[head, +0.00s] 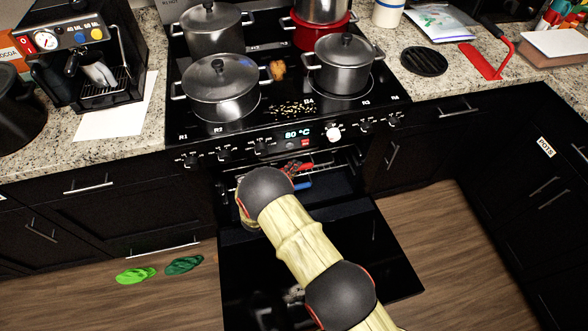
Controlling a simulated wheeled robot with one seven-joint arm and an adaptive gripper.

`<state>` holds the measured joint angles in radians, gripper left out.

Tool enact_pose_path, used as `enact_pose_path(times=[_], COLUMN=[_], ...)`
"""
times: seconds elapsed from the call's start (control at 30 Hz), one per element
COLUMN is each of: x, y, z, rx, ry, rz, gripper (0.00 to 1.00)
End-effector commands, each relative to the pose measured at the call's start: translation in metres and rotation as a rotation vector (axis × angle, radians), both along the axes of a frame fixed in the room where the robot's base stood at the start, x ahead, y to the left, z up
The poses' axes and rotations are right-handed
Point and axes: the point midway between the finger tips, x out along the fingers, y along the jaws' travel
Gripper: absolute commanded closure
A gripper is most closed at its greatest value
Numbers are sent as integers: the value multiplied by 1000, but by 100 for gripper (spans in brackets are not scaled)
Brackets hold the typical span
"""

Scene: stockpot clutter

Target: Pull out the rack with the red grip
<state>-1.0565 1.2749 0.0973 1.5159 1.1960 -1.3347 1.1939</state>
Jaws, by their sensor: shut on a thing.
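The oven stands open, its black door (375,255) folded down in front. Inside, a red grip (305,165) shows near the top of the opening, with a blue grip (303,185) just below it. My arm reaches in from the lower right, and its dark round wrist covers the left part of the opening. My gripper (288,170) is mostly hidden behind that wrist; the small part that shows is at the red grip, and it is shut on it. The rack behind the grips is mostly in shadow, so how far out it sits is unclear.
Several pots, including a lidded one (221,88), stand on the hob above. The control panel with a white knob (333,133) overhangs the opening. Green mitts (136,275) lie on the floor at left. The floor (440,240) at right is clear.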

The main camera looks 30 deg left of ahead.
Motion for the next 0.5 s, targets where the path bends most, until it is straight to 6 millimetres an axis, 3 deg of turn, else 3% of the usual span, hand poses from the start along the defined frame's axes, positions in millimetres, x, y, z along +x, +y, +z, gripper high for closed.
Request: enact_pose_path(times=[0.23,0.5], x=[0,-1], y=[0,0], z=[-1,-1], rx=[-1,-1], ry=[1,2], rz=[0,0], gripper=[100,100])
